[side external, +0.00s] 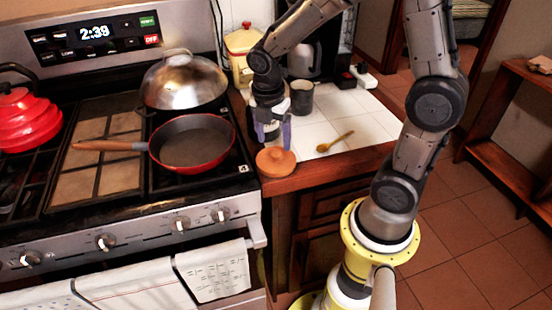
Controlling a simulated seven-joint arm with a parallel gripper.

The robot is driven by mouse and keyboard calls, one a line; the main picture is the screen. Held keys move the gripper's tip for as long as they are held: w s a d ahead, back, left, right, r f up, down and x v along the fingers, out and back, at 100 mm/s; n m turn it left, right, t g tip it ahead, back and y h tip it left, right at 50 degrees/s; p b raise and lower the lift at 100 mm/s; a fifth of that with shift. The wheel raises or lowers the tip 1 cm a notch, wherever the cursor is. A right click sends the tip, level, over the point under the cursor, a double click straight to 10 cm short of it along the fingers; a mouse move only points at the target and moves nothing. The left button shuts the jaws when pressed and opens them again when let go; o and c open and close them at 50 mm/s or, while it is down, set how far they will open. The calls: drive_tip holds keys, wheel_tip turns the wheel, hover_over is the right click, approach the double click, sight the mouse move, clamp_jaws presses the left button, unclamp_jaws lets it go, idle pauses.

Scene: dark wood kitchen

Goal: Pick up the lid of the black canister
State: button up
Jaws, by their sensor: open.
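A round orange-brown lid (276,161) with a small knob is at the front left corner of the counter, beside the stove. No canister body shows under it. A dark grey cylindrical container (301,97), perhaps the black canister, stands on the white tiles behind and right of my gripper. I cannot tell whether its top is open. My gripper (272,140) points down just above and behind the lid, fingers apart, with nothing seen between them. Whether a finger touches the lid is unclear.
A wooden spoon (336,142) lies on the tiles to the right. A red pan (192,143) and a domed metal lid (183,82) are on the stove at left. A cream canister with a red lid (243,48) and a coffee machine (312,55) stand behind.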

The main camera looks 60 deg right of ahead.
sight(276, 153)
drive_tip(key=f, duration=0.2)
drive_tip(key=d+f, duration=0.1)
drive_tip(key=f, duration=0.1)
drive_tip(key=shift+f, duration=0.2)
clamp_jaws()
